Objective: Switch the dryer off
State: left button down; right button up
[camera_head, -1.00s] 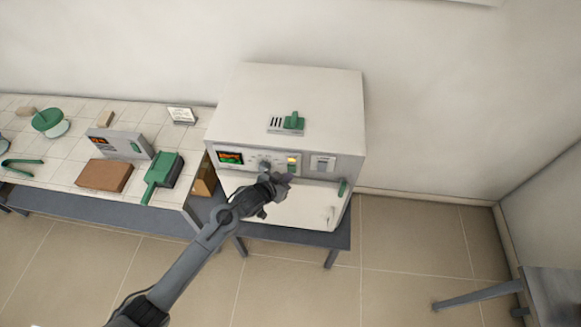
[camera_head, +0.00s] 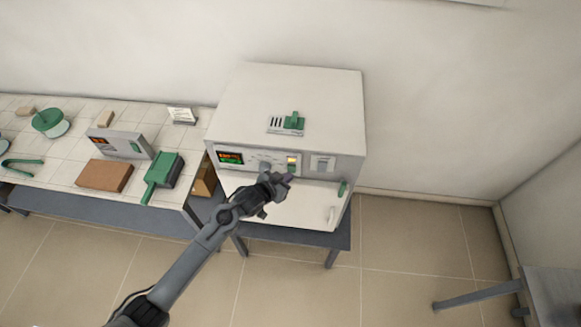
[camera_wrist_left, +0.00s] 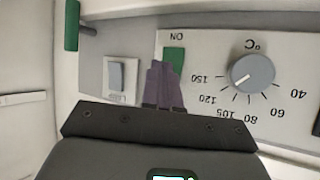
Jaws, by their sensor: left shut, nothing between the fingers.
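The dryer (camera_head: 290,95) is a white box with a front control panel. Its dial (camera_wrist_left: 252,75) is marked in °C, with numbers from 40 to 150. Beside the dial is a green switch (camera_wrist_left: 174,58) with the label ON, seen upside down in the left wrist view. My left gripper (camera_head: 285,180) is shut and empty in front of the panel. In the left wrist view its fingertips (camera_wrist_left: 163,67) overlap the lower part of the green switch; I cannot tell whether they touch. My right gripper is not in view.
A grey rocker switch (camera_wrist_left: 117,75) sits beside the green one. The dryer's display (camera_head: 230,157) is lit. A green door handle (camera_head: 342,188) is at the front right. A tiled bench (camera_head: 60,172) with tools and a brown block (camera_head: 104,175) stands left.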

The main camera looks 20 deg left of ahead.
pick_arm(q)
jog(key=shift+w, duration=0.15)
dwell(0.3)
jog(key=shift+w+a, duration=0.1)
jog(key=shift+w, duration=0.2)
jog(key=shift+w+r, duration=0.1)
jog(key=shift+w, duration=0.2)
dwell(0.7)
jog(key=shift+s, duration=0.2)
jog(key=shift+s+p, duration=0.35)
jog(key=shift+p, duration=0.15)
jog(key=shift+s, duration=0.25)
